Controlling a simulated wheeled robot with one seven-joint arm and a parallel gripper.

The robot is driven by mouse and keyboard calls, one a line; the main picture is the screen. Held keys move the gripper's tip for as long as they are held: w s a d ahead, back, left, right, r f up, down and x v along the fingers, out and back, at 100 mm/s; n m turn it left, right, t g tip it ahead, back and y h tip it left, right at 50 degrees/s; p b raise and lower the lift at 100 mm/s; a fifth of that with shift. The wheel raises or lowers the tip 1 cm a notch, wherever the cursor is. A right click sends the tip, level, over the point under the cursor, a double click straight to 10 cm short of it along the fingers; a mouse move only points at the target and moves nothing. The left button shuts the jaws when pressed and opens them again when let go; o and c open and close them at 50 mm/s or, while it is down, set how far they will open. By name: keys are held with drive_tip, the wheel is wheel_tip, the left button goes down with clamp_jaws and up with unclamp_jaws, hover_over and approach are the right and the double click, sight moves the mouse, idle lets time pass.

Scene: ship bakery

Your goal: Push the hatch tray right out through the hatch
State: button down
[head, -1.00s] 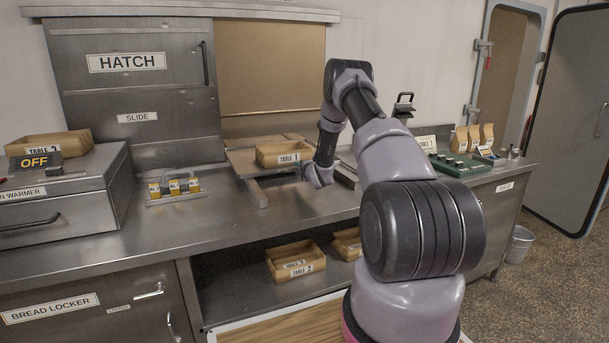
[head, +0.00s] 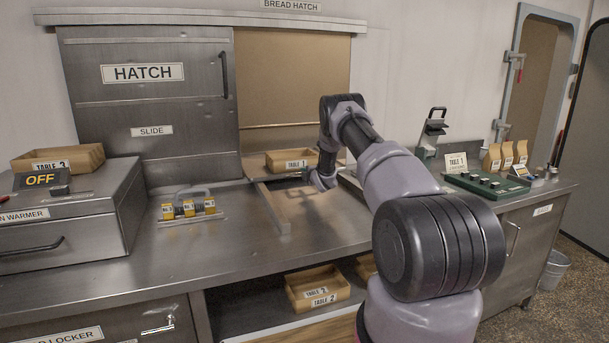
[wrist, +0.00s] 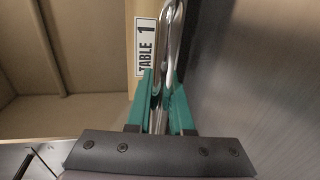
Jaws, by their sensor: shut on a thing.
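The hatch tray (head: 255,167) is a flat brown tray at the foot of the open right half of the bread hatch. It carries a wooden bin (head: 283,166) labelled TABLE 1. My gripper (head: 310,178) is at the tray's near side, just in front of the bin. In the wrist view, its green fingers (wrist: 163,105) are closed around a shiny metal bar handle (wrist: 166,40) beside the TABLE 1 label (wrist: 146,45). The handle looks like the tray's own. My arm hides the tray's right part, and its far edge is hard to make out.
The sliding hatch door (head: 150,100) covers the left half. Two runners, the left one (head: 272,208) plain to see, lie bare on the counter (head: 200,255) nearer me. A yellow-block rack (head: 190,207) stands to the left, a bread warmer (head: 70,220) farther left, a green board (head: 487,184) right.

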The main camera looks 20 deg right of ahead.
drive_tip(key=shift+w+r, duration=0.1)
drive_tip(key=shift+w, duration=0.05)
drive_tip(key=c, duration=0.8)
unclamp_jaws()
drive_tip(key=shift+w, duration=0.1)
drive_tip(key=v, duration=1.1)
